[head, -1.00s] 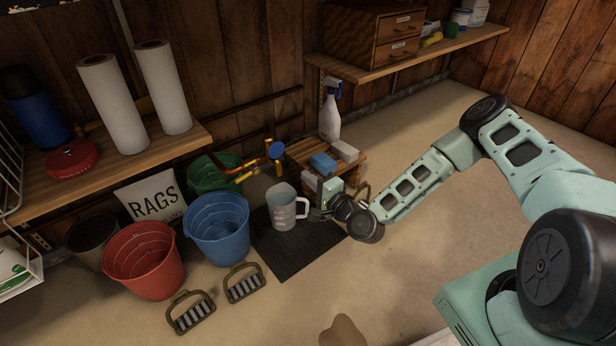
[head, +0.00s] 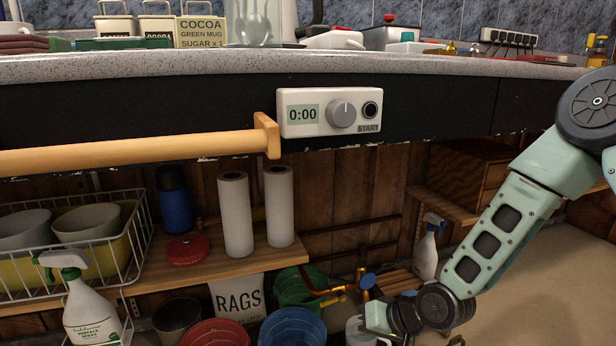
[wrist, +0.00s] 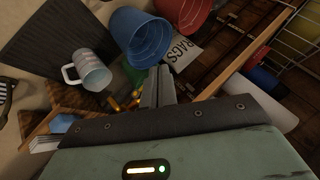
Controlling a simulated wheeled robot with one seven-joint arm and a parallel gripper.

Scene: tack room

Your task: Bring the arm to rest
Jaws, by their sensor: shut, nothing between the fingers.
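My arm reaches in from the right in the head view, with my gripper (head: 376,318) low down by the lower edge of the picture. Its fingertips are hard to make out there. In the wrist view my gripper (wrist: 160,84) has its two fingers together with nothing between them. A clear measuring jug (wrist: 92,72) with a white handle stands on a dark mat (wrist: 62,40), apart from the fingers. In the head view only part of the jug (head: 355,328) shows, beside my gripper.
A counter edge (head: 440,70) with a timer (head: 330,113) and a wooden rail (head: 120,152) spans above. Below are a shelf with paper rolls (head: 236,215), a blue bucket (head: 293,328), a red bucket (head: 215,334), pipes with a blue valve (head: 367,281) and a spray bottle (head: 427,247).

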